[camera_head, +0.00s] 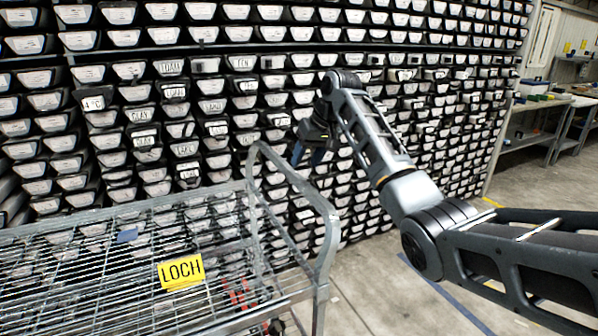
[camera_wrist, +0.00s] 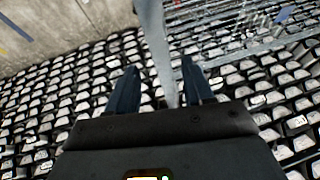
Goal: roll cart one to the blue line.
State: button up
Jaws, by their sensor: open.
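A grey wire-deck cart (camera_head: 110,225) stands at the lower left of the head view. It carries a yellow sign (camera_head: 181,271) reading LOCH; I see no number one on it. Its raised tubular handle (camera_head: 300,182) is at its right end. My gripper (camera_head: 308,155) is at the handle, with its fingers pointing down. In the wrist view my gripper (camera_wrist: 159,67) is open, and a grey bar of the handle (camera_wrist: 157,48) runs between its two dark fingers without visible grip. The blue line (camera_head: 440,290) lies on the floor right of the cart, partly hidden by my arm.
A wall of racked, labelled core trays (camera_head: 400,125) stands close behind the cart. Benches (camera_head: 535,105) with items stand at the far right. Open concrete floor (camera_head: 370,275) lies between the cart and the blue line. A small blue piece (camera_head: 127,236) lies on the cart.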

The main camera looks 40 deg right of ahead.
aim_at(298, 177)
jog(key=x, duration=0.6)
jog(key=shift+f+p, duration=0.25)
jog(key=shift+p, duration=0.05)
jog(key=shift+c, duration=0.5)
grip_shut()
